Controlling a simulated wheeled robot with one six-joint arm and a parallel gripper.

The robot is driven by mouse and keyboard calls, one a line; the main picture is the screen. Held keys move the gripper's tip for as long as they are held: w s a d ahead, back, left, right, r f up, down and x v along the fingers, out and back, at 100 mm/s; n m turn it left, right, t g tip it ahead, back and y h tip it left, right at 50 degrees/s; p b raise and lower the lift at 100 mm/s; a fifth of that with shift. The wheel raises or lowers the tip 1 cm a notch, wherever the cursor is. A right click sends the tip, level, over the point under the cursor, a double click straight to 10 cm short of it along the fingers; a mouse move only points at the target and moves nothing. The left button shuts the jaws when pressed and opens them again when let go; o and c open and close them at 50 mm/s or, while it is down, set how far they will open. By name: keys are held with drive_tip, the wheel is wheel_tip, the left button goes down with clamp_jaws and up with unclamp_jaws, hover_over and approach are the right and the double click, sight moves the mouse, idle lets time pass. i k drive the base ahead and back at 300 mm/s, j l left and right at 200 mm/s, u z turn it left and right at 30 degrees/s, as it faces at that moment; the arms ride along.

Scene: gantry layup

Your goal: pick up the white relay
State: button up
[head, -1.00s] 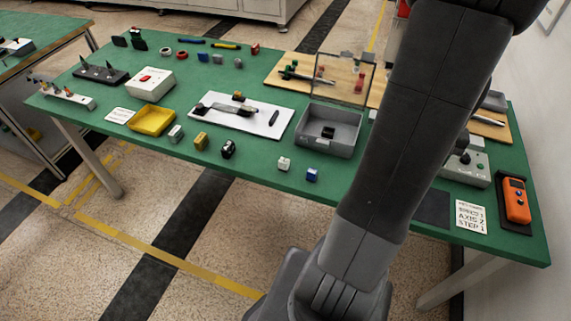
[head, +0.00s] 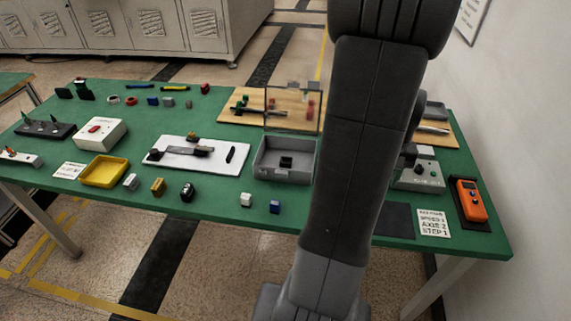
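A small white block, which looks like the white relay (head: 246,199), sits on the green table (head: 325,215) close to its front edge. A blue block (head: 275,206) stands just to its right, apart from it. A light grey block (head: 131,182), a yellow block (head: 157,187) and a black-and-white block (head: 187,192) stand in a row further left along the same edge. My arm rises through the picture to the right of the white relay and does not cover it. My gripper is outside the picture.
Behind the white relay are an open grey bin (head: 283,176) holding a black block and a white board (head: 200,165) with a linkage. A yellow tray (head: 105,171) is at left. An orange handheld device (head: 471,201) lies at right. My arm hides part of the table.

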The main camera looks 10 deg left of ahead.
sight(245, 199)
drive_tip(key=j+u, duration=1.1)
drive_tip(key=i+j, duration=0.05)
